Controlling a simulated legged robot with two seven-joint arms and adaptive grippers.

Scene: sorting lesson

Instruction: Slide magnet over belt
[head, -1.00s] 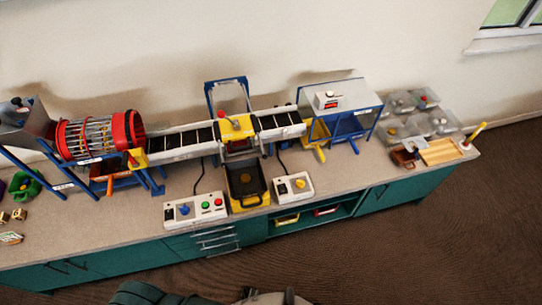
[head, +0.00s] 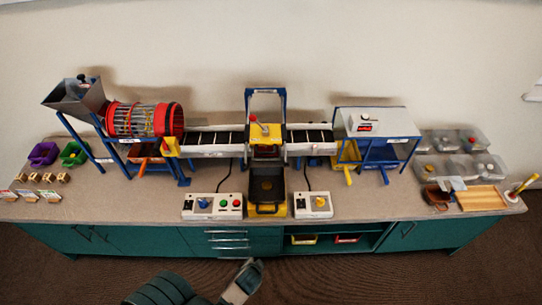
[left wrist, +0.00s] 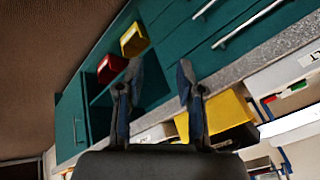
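The magnet appears to be the yellow block with a red knob (head: 265,131), set within a blue upright frame (head: 266,92) at the middle of the black conveyor belt (head: 212,138). The belt continues right of the block, and the block hides the part behind it. My left gripper (head: 254,268) is low in front of the cabinet in the head view, well short of the belt. In the left wrist view its two dark fingers (left wrist: 160,82) are apart with nothing between them. My right gripper is not in view.
A black tray (head: 267,187) in a yellow holder stands before the frame, between two button boxes (head: 213,206) (head: 313,205). A drum sorter (head: 143,119) is left; a bench-like stand (head: 375,122) and clear bins (head: 470,166) are right. Yellow and red bins (left wrist: 134,40) (left wrist: 111,68) sit on the cabinet shelf.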

